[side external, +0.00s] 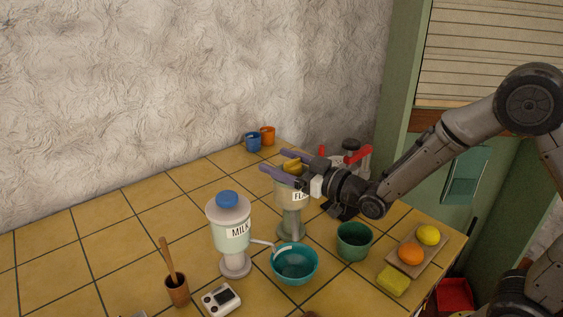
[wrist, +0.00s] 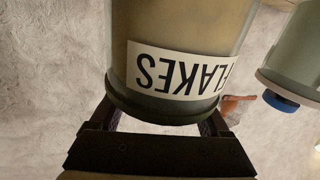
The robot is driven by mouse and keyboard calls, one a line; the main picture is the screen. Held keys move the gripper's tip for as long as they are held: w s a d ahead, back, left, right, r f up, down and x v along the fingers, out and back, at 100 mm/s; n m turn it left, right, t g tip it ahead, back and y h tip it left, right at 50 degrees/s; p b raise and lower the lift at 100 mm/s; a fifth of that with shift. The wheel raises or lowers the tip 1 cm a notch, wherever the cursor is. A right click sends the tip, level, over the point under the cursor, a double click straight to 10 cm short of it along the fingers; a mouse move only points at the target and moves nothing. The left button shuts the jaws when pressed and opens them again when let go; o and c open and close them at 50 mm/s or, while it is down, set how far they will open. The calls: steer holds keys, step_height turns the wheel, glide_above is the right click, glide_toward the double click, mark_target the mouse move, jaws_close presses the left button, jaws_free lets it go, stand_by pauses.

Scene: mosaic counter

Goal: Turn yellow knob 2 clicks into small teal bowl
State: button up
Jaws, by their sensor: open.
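The yellow knob (side external: 292,164) sits on top of the dispenser labelled FLAKES (side external: 286,190) in the side view. My gripper (side external: 272,160) is open, with its two purple fingers on either side of the knob; I cannot tell if they touch it. In the wrist view the FLAKES dispenser (wrist: 180,20) appears upside down, and the gripper fingers (wrist: 160,122) show below it; the knob is not clearly visible there. The teal bowl (side external: 294,278) stands on the counter in front of the FLAKES dispenser, near the MILK dispenser's spout. It looks empty.
The MILK dispenser (side external: 229,238) with a blue knob (side external: 227,200) stands left. A dark green bowl (side external: 354,252), yellow sponge (side external: 393,281) and fruit tray (side external: 420,258) are right. A wooden cup (side external: 177,292) and timer-like device (side external: 221,299) are front left. The left counter is clear.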

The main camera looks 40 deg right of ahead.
mark_target(296, 159)
jaws_close()
steer(key=shift+h, duration=0.4)
steer(key=m+h, duration=0.2)
steer(key=shift+d+h, duration=0.1)
steer(key=shift+h, duration=0.2)
steer(key=m+h, duration=0.2)
steer(key=h, duration=0.1)
steer(key=d+m+g+h, duration=0.1)
steer(key=m+h, duration=0.2)
steer(key=h, duration=0.1)
steer(key=shift+d, duration=0.15)
steer(key=m+g+h, duration=0.1)
steer(key=h, duration=0.1)
steer(key=m+g+h, duration=0.1)
steer(key=m+h, duration=0.1)
steer(key=d+m+g+h, duration=0.1)
steer(key=g+h, duration=0.1)
steer(key=shift+s, duration=0.35)
steer(key=shift+s+d+m+g+h, duration=0.2)
steer(key=shift+m+g+h, duration=0.5)
steer(key=shift+m+g, duration=0.3)
steer(key=shift+s+d+m+g+h, duration=0.1)
steer(key=shift+s+m+g+h, duration=0.05)
steer(key=shift+m+g+h, duration=0.8)
steer(key=shift+r+g, duration=0.1)
steer(key=shift+g, duration=0.15)
